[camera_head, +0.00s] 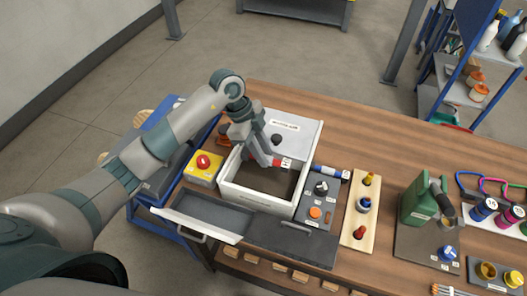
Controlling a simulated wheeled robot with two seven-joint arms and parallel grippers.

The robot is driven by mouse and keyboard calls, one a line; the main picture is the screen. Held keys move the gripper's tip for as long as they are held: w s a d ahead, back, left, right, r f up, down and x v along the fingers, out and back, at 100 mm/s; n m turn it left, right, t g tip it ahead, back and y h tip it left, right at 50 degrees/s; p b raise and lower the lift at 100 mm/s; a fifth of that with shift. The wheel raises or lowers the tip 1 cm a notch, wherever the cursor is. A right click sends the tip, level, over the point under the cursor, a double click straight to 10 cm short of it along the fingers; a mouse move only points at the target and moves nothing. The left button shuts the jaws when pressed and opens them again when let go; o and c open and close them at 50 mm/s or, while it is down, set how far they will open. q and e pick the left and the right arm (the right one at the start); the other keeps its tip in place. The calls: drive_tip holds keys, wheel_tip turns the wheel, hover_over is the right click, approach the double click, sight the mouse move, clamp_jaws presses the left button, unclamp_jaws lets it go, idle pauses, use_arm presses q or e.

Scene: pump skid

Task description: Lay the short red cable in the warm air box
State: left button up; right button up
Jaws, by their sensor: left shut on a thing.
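The warm air box seems to be the white box (258,201) on the wooden bench; its label is too small to read. Its dark inside shows from above, and a grey panel with a handle (200,224) lies at its front left. My left gripper (268,162) points down over the box opening, with its fingers shut on a small red piece with a white tag (285,162), seemingly the short red cable. Most of the cable is hidden by the fingers. I cannot tell whether it touches the box floor. My right gripper is not in view.
A yellow box with a red button (203,162) stands left of the white box. To the right are a grey panel with knobs (315,212), a light board with fittings (351,228) and a green canister (415,204). The bench behind them is clear.

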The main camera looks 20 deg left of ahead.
use_arm(q)
drive_tip(key=shift+f+b, duration=0.95)
drive_tip(key=shift+f, duration=0.45)
drive_tip(key=shift+f+b, duration=0.7)
drive_tip(key=shift+f, duration=0.7)
drive_tip(key=shift+f+b, duration=1.25)
drive_tip(key=shift+f, duration=1.3)
drive_tip(key=o, duration=1)
drive_tip(key=shift+o, duration=0.2)
drive_tip(key=shift+a+r, duration=0.1)
